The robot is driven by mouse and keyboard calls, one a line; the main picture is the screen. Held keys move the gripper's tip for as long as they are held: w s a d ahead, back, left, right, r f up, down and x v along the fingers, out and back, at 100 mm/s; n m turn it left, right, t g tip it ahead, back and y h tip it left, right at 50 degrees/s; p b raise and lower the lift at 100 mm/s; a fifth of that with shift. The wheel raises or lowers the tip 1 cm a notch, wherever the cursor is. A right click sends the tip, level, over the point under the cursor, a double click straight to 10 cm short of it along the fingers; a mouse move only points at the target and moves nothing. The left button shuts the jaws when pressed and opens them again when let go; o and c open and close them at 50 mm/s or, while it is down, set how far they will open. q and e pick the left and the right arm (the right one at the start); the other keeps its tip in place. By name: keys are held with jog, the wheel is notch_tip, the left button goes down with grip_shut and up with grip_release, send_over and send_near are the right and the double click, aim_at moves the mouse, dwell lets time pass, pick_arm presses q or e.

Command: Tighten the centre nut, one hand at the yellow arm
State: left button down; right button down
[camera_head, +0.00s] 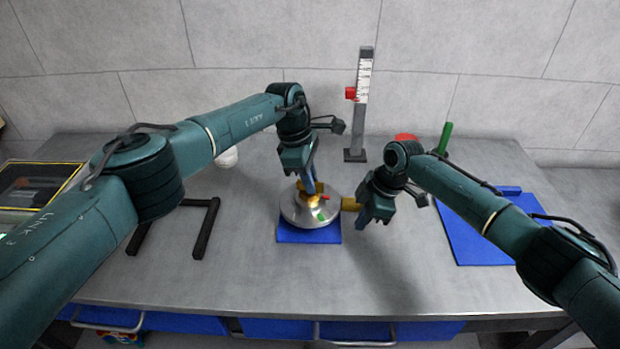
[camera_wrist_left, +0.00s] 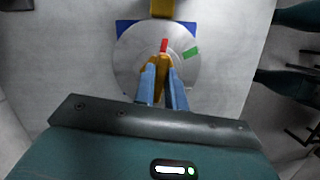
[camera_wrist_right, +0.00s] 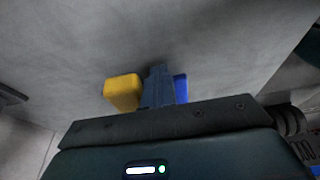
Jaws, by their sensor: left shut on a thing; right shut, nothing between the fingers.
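A silver hub disc (camera_head: 295,212) sits on a blue pad (camera_head: 310,237) near the middle of the bench. It carries a red mark (camera_wrist_left: 164,45) and a green mark (camera_wrist_left: 190,54). My left gripper (camera_head: 311,188) points down over the disc, shut on the golden centre nut (camera_wrist_left: 158,66). The yellow arm (camera_head: 350,203) sticks out at the disc's right side; its block also shows in the right wrist view (camera_wrist_right: 122,92). My right gripper (camera_head: 362,221) is shut and empty, close beside the yellow arm's end; I cannot tell whether they touch.
A scale post (camera_head: 363,110) with a red slider stands behind the hub. A red object (camera_head: 405,137) and a green upright object (camera_head: 445,138) are behind my right arm. A blue mat (camera_head: 470,240) lies at right, a black frame (camera_head: 204,230) at left. The bench front is clear.

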jog(key=shift+w, duration=0.2)
jog(key=shift+w+d, duration=0.1)
jog(key=shift+w, duration=1.25)
pick_arm(q)
jog(key=c, duration=0.9)
grip_release()
jog(key=shift+r, duration=3.75)
